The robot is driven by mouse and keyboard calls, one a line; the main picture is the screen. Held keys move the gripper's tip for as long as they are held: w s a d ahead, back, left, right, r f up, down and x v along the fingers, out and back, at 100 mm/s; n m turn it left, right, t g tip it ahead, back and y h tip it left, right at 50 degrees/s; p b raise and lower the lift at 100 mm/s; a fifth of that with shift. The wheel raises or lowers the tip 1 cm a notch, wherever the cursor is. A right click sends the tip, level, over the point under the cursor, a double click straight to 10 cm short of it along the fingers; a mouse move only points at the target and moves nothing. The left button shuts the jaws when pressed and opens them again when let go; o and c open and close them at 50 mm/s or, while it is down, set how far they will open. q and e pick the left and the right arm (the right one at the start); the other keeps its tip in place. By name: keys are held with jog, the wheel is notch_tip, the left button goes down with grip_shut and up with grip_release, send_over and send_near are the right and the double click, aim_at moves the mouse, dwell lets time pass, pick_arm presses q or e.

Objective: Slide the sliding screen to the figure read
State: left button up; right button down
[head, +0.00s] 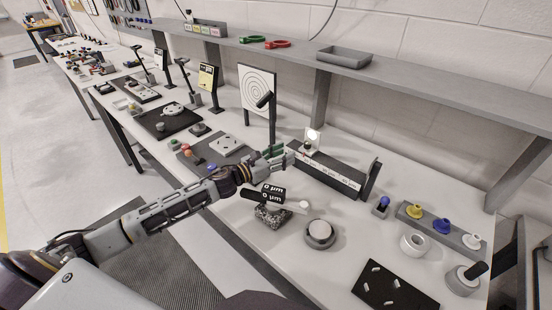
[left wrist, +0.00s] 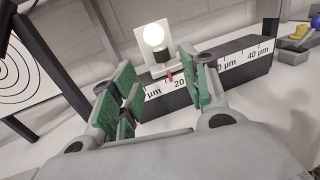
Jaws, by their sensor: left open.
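The sliding screen (head: 312,138) is a small upright white plate with a bright round spot. It stands on a black rail (head: 335,176) with a white micrometre scale along its front. In the left wrist view the screen (left wrist: 152,40) has a dark block low on its face and a red pointer (left wrist: 169,76) near the 20 µm label. My left gripper (head: 281,154) is open, its green-padded fingers (left wrist: 155,88) apart on either side of the view below the screen. Nothing is between them. The right finger hides part of the scale. My right gripper is not in view.
A black sign (head: 272,190) showing "0 µm" twice stands on a speckled block (head: 272,216). A round-topped button (head: 319,232) is right of it. A tall dark post (head: 271,118) and target board (head: 257,90) stand behind my gripper. A shelf (head: 420,82) runs above.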

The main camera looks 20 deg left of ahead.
pick_arm(q)
jog(key=shift+v, duration=1.35)
